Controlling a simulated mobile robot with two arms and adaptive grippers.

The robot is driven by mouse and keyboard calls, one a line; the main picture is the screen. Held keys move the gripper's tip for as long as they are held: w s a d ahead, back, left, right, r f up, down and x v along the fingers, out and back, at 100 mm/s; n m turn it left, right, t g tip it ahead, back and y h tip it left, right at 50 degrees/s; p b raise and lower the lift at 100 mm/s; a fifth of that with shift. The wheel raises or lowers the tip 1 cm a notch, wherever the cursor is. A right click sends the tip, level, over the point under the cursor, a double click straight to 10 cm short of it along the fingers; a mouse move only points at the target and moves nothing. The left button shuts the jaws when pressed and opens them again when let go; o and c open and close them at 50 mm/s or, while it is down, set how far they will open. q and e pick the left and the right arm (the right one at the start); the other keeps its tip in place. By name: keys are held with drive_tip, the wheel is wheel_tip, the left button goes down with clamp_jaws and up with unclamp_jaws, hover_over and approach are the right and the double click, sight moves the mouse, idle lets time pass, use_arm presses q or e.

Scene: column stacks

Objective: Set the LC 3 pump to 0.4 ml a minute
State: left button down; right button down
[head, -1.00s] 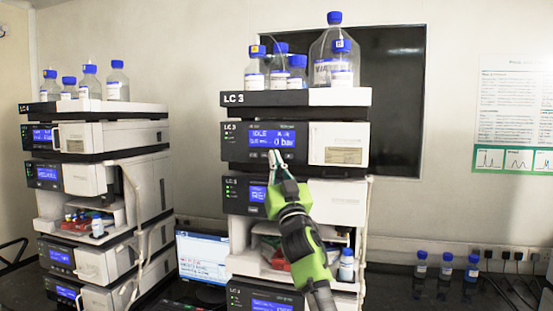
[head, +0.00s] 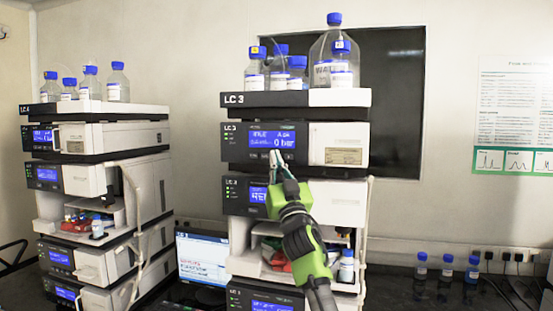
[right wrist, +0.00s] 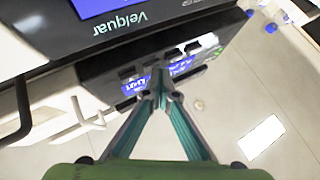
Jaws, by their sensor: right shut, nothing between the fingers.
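The LC 3 pump (head: 293,168) is the module under the bottle tray of the middle stack. Its blue display (head: 272,139) shows a status word like IDLE, a small number I cannot read surely, and 0 bar. My right gripper (head: 277,153) is shut and empty, with its tips just under that display, by the row of buttons. In the right wrist view the gripper tips (right wrist: 160,90) point at the pump's front, close to the dark buttons (right wrist: 172,55). I cannot tell if they touch. My left gripper is not in view.
Another module with a blue screen (right wrist: 95,6) sits below the pump. Bottles (head: 335,55) stand on the tray above. A second stack (head: 105,135) stands at left, with a laptop (head: 203,255) between. Small bottles (head: 447,266) stand on the bench at right.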

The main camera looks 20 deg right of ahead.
idle(0.4)
drive_tip(key=shift+s+a+p, duration=0.35)
drive_tip(key=shift+s+a, duration=0.05)
drive_tip(key=shift+s, duration=0.3)
drive_tip(key=shift+a, duration=0.1)
drive_tip(key=s+a, duration=0.1)
drive_tip(key=s+p, duration=0.1)
drive_tip(key=s+a, duration=0.1)
drive_tip(key=s, duration=0.1)
drive_tip(key=shift+a, duration=0.35)
drive_tip(key=shift+f, duration=0.1)
idle(0.4)
